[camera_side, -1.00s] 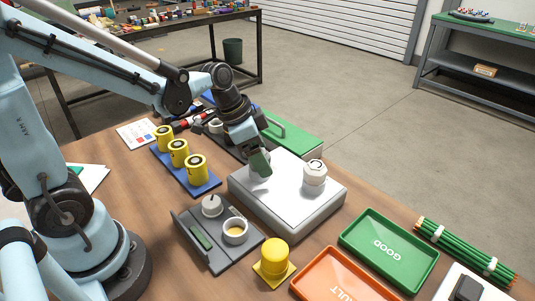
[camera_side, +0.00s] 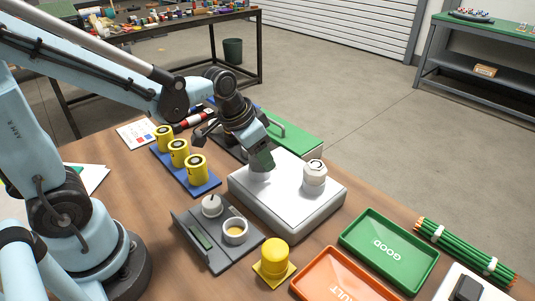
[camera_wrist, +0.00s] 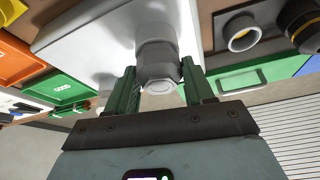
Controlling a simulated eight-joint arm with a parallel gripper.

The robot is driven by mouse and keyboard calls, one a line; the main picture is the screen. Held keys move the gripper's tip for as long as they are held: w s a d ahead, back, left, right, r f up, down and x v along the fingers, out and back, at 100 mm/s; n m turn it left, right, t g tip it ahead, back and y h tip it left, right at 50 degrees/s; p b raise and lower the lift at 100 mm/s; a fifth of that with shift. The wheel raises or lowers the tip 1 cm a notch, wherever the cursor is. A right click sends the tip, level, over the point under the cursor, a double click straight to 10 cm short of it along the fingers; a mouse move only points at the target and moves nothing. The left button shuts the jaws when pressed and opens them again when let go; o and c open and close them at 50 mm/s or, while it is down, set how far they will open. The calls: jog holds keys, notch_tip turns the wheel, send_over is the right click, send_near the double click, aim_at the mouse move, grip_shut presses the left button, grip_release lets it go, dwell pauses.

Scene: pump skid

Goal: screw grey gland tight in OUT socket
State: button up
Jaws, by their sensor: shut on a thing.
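My gripper (camera_side: 260,160) is over the left part of the white block (camera_side: 285,215), pointing down. In the wrist view its two green fingers (camera_wrist: 160,82) are shut on the grey gland (camera_wrist: 158,70), one on each side of its hexagonal body. The gland stands upright at the block's top; only a little of it (camera_side: 260,177) shows below the fingers in the side view. The socket under it is hidden, and I cannot read an OUT mark or tell how deep the gland sits. A second, white fitting (camera_side: 314,176) stands on the block to the right.
A dark tray (camera_side: 216,262) with a white knob and a cup is in front of the block. A yellow button (camera_side: 275,257) stands nearby. The green GOOD tray (camera_side: 388,250) and an orange tray (camera_side: 340,280) lie to the right. Yellow cylinders (camera_side: 178,153) stand on the left.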

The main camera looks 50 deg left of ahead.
jog(key=shift+c, duration=0.8)
jog(key=m, duration=0.2)
jog(key=m+h, duration=0.1)
jog(key=m, duration=0.1)
jog(key=shift+g+h, duration=0.3)
jog(key=shift+g, duration=0.1)
jog(key=shift+m+g+h, duration=0.3)
jog(key=shift+m+h, duration=0.05)
jog(key=shift+m, duration=0.95)
jog(key=shift+m+g+h, duration=0.3)
jog(key=shift+m+h, duration=0.05)
jog(key=shift+m, duration=0.95)
jog(key=o, duration=1.1)
jog(key=v, duration=1.2)
jog(key=s+f+n+t+y, duration=0.1)
jog(key=f+n, duration=0.1)
jog(key=n, duration=0.1)
jog(key=s+d+f+n+t+y, duration=0.1)
jog(key=s+n+t, duration=0.1)
jog(key=n, duration=0.2)
jog(key=s+d+f+n+t+y, duration=0.1)
jog(key=f+n, duration=0.1)
jog(key=n, duration=0.2)
jog(key=shift+s+d+f+t+y, duration=0.2)
jog(key=shift+f+t+y, duration=0.1)
jog(key=shift+y, duration=0.1)
